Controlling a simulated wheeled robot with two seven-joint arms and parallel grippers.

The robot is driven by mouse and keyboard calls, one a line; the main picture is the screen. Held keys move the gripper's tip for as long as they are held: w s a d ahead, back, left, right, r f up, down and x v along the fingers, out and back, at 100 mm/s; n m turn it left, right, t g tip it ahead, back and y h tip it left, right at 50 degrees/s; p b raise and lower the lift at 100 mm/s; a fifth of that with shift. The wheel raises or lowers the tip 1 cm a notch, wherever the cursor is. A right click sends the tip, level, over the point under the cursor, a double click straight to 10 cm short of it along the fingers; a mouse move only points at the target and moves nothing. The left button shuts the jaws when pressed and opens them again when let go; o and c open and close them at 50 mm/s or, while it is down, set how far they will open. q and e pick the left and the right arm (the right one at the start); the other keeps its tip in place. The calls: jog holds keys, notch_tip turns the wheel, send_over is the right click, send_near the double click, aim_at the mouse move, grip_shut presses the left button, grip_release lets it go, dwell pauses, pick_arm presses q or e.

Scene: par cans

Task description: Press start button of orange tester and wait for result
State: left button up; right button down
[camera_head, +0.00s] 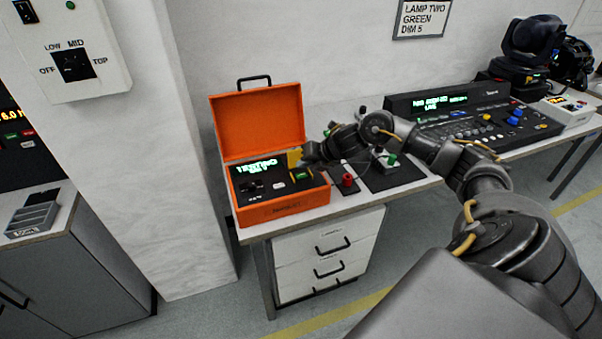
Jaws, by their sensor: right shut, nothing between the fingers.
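The orange tester (284,208) is an open case on the left end of the table, with its lid (260,122) raised against the wall. Its dark panel carries a lit green display (257,168), a dark knob, a small white button and a green-lit button (301,175). The display text is too blurred to read surely. My right gripper (299,160) is shut and empty at the panel's right side, just above the green-lit button. I cannot tell whether it touches the button. My left gripper is not in view.
Right of the tester are a red-topped item (347,182) and a green-topped item (391,161) on dark mats. A lighting console (480,127) stands farther right. A wall box (70,62) with a dial hangs at the upper left. Drawers (328,258) are below the table.

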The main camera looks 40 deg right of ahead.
aim_at(304, 176)
jog(key=shift+r+p, duration=1.2)
jog(key=shift+r, duration=0.7)
jog(key=shift+f, duration=0.1)
